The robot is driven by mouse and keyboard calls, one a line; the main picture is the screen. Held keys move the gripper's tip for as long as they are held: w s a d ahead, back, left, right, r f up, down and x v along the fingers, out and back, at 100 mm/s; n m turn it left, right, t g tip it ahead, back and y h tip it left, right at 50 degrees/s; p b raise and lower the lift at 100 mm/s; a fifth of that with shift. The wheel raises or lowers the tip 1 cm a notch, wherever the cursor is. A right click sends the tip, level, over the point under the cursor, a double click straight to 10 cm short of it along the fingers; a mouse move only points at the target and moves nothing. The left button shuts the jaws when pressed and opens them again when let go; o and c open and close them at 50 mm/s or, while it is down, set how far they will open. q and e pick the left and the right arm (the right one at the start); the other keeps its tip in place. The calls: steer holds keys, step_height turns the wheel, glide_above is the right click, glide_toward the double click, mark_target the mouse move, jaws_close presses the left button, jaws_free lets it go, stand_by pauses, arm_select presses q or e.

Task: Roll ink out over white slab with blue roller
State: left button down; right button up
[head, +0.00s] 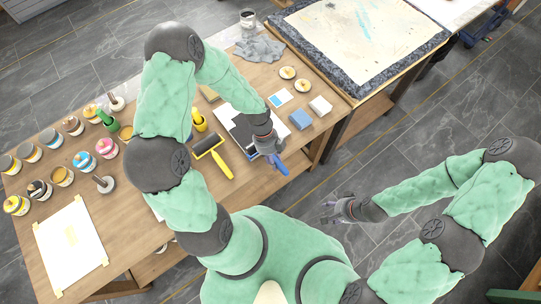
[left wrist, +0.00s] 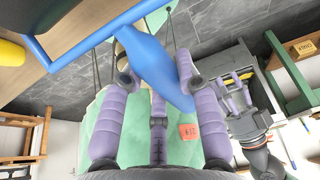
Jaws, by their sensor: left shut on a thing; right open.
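The blue roller (head: 281,165) is in my left gripper (head: 270,152), which is shut on its handle. In the left wrist view the blue handle (left wrist: 158,62) lies between the purple fingers, and a blue frame arm runs off to the upper left. The roller's drum is hidden in the head view. The white slab (head: 224,109) lies on the table under my left forearm and hand, partly hidden. A dark area, apparently ink (head: 239,130), covers part of it. Whether the roller touches the slab cannot be told. My right gripper (head: 329,211) is open and empty, off the table's front side.
A black roller with a yellow handle (head: 221,165) lies left of the slab. Several ink cans (head: 105,147) stand at left, near a taped white sheet (head: 70,248). A second table with a stained sheet (head: 350,30) stands behind.

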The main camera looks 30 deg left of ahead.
arm_select(q)
steer(key=shift+a, duration=0.1)
steer(key=shift+w+a, duration=0.65)
steer(key=shift+a, duration=0.5)
steer(key=shift+w+a, duration=0.6)
steer(key=shift+a, duration=0.55)
steer(key=shift+w+a, duration=0.65)
steer(key=shift+a, duration=0.5)
steer(key=shift+w+a+b, duration=0.3)
steer(key=shift+w+a, duration=0.15)
steer(key=shift+a, duration=0.45)
steer(key=shift+w+a+b, duration=0.3)
steer(key=shift+w+a, duration=0.15)
steer(key=shift+a, duration=0.4)
steer(key=shift+w+a+b, duration=0.55)
steer(key=shift+w+a, duration=0.35)
steer(key=shift+a, duration=0.85)
steer(key=shift+w+a+b, duration=0.5)
steer(key=shift+w+a, duration=0.4)
steer(key=shift+a, duration=0.85)
steer(key=shift+w+a+b, duration=0.55)
steer(key=shift+w+a, duration=0.35)
steer(key=shift+a, duration=0.85)
steer(key=shift+r+p, duration=0.9)
steer(key=shift+r, duration=0.65)
steer(key=shift+w+d+f, duration=0.1)
